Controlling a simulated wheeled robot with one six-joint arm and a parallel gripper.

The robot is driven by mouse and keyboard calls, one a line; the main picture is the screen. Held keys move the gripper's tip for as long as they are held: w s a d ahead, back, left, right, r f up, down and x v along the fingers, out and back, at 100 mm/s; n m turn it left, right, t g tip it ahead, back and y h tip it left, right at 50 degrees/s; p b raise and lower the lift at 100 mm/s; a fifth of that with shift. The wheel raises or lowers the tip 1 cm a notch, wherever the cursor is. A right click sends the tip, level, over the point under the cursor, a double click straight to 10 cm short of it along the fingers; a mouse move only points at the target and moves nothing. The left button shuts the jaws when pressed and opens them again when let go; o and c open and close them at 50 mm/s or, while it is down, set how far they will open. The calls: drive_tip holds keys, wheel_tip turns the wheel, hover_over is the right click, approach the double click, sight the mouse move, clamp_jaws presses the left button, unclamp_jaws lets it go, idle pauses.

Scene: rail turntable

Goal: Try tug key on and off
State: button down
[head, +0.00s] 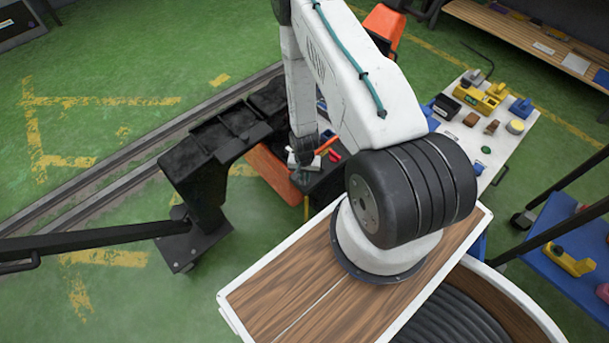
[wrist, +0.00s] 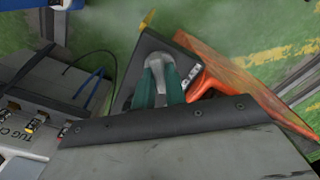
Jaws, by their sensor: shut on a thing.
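The orange tug (head: 268,172) with its dark top stands beyond the wooden deck in the head view; its orange side (wrist: 240,68) shows at the right in the wrist view. My gripper (head: 304,152) is down at the tug's dark top. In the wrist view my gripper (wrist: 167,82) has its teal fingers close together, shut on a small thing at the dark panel. I take this to be the tug key, but the fingers hide it. Whether it is turned on or off cannot be told. A red-orange handle (wrist: 206,82) is just right of the fingers.
A grey box (wrist: 38,98) lettered "TUG C..." with small coloured parts and cables is at left in the wrist view. A white table (head: 490,135) with several small objects stands at right. Rails (head: 110,170) cross the green floor at left, beside a black frame (head: 200,185).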

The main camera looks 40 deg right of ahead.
sight(304, 177)
drive_tip(key=n, duration=0.5)
drive_tip(key=shift+n, duration=2.4)
drive_tip(key=c, duration=1.4)
unclamp_jaws()
drive_tip(key=shift+c, duration=0.2)
drive_tip(key=shift+r, duration=0.1)
wheel_tip(304, 177, up, 8)
drive_tip(key=shift+f, duration=0.2)
